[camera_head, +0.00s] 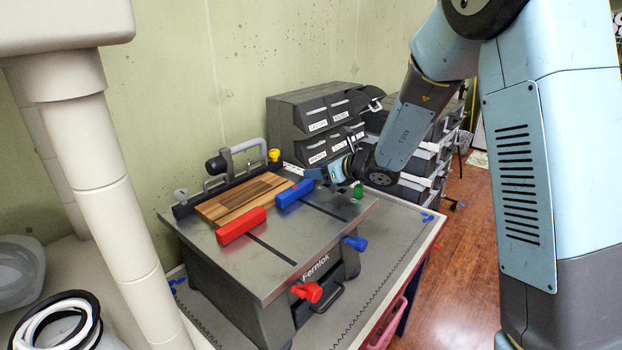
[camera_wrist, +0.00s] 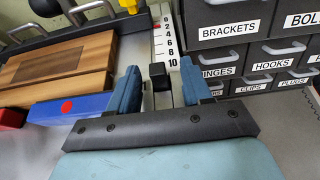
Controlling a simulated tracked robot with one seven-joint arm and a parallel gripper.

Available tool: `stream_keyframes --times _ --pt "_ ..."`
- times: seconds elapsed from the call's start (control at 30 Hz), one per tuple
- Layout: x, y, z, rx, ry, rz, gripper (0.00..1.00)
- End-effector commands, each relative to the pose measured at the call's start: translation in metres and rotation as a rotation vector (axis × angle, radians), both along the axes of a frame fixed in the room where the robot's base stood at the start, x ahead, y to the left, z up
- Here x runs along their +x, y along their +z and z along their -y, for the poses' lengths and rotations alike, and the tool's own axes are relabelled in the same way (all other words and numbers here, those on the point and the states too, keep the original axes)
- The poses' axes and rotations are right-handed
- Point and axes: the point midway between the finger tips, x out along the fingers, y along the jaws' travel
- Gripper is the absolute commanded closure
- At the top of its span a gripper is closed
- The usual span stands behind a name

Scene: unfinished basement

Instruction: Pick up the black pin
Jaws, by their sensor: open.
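A small black block-topped piece, which looks like the black pin (camera_wrist: 158,74), shows in the wrist view between my two blue fingers. My gripper (camera_wrist: 160,90) is open around it, with a visible gap on each side. In the head view my gripper (camera_head: 325,178) is low over the far right part of the grey metal table of the machine (camera_head: 290,235), right of the blue block. I cannot make out the pin in the head view; the gripper and arm cover that area.
A blue block (camera_head: 295,193) and a red block (camera_head: 241,226) lie by a striped wooden board (camera_head: 240,204). A green piece (camera_head: 357,191) is close beside my gripper. Labelled drawer bins (camera_head: 318,120) stand behind. A pale pipe (camera_head: 125,220) rises at left.

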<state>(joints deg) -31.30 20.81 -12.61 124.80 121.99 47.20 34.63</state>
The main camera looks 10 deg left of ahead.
Motion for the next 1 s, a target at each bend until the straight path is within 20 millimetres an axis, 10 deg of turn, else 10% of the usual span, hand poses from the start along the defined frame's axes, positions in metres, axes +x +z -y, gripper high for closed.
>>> stream_keyframes --times 0.27,0.8,1.0 --pt "0.0037 -0.0030 -0.0055 0.000 -0.001 0.000 0.51" --pt "0.0037 -0.0028 -0.0053 0.000 -0.001 0.000 1.00" --pt "0.0037 -0.0026 -0.0052 -0.001 -0.001 0.001 1.00"
